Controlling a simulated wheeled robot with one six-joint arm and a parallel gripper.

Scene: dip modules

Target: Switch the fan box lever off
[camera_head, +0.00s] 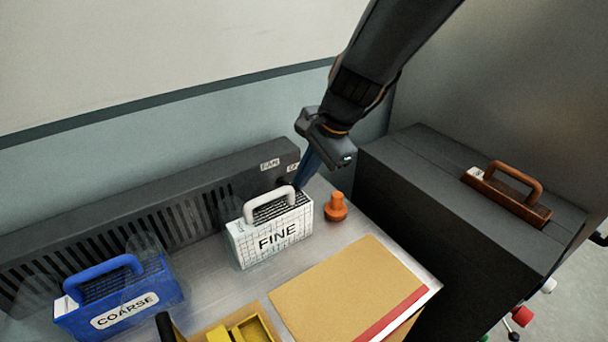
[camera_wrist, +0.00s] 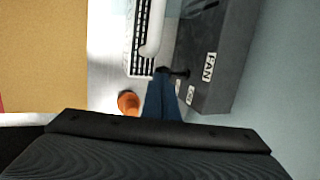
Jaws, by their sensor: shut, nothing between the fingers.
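The fan box (camera_head: 130,215) is a long dark grey slotted box along the back wall, with a FAN label near its right end. My gripper (camera_head: 299,186) is shut and empty, pointing down at the box's right end. In the wrist view its blue fingers (camera_wrist: 162,80) end right by the lever; I cannot tell whether they touch. In the head view the lever is mostly hidden by the gripper.
A white FINE module (camera_head: 272,236) stands close left of my gripper, and an orange knob-like piece (camera_head: 336,207) to its right. A blue COARSE module (camera_head: 120,303), a yellow holder (camera_head: 245,330) and a tan folder (camera_head: 345,290) lie nearer. A dark cabinet (camera_head: 430,215) bearing a brown module (camera_head: 508,197) stands right.

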